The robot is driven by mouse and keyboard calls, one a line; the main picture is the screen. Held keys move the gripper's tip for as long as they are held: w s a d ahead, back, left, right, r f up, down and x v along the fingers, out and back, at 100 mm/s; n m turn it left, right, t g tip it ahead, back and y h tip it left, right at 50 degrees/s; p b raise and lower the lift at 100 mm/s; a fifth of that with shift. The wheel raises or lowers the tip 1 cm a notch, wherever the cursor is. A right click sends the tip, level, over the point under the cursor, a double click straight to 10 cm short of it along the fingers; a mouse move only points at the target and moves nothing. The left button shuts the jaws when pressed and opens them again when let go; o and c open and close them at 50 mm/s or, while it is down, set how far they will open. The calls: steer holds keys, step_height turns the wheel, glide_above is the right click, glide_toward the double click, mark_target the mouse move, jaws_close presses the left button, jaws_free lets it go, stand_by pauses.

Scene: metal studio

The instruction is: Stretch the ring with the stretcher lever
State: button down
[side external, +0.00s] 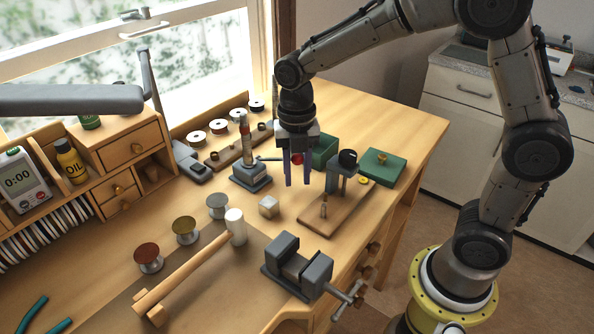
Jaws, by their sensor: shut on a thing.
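The ring stretcher (250,177) stands on the wooden bench, a grey base with an upright tapered mandrel (245,140) that carries coloured bands. Its lever (270,160) reaches out to the right and ends in a red knob (297,159). My gripper (297,178) points down to the right of the stretcher, with its two fingers shut on the red knob, one on each side of it. The fingertips hang below the knob, above the bench. The ring is too small to make out for sure in this view.
A green box (324,148), a wooden board (337,210) with a grey post and a green block (382,168) stand to the right. Wire spools (218,126) line the back.

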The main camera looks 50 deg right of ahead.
mark_target(297, 159)
steer(key=shift+w+d+f, duration=0.1)
steer(key=shift+w+d, duration=0.1)
steer(key=shift+w, duration=0.05)
steer(key=c, duration=0.6)
jaws_free()
steer(key=shift+c, duration=0.2)
steer(key=shift+a, duration=0.1)
steer(key=shift+r, duration=0.2)
step_height(297, 159, up, 14)
steer(key=shift+f, duration=0.2)
steer(key=shift+t+y, duration=0.8)
steer(key=shift+t, duration=0.1)
steer(key=s+d+r, duration=0.2)
steer(key=r, duration=0.1)
steer(key=shift+s+r, duration=0.1)
steer(key=shift+s, duration=0.15)
steer(key=f, duration=0.4)
steer(key=w+a+f, duration=0.1)
steer(key=f, duration=0.4)
steer(key=w+a+f, duration=0.1)
steer(key=f, duration=0.3)
steer(key=shift+f, duration=0.2)
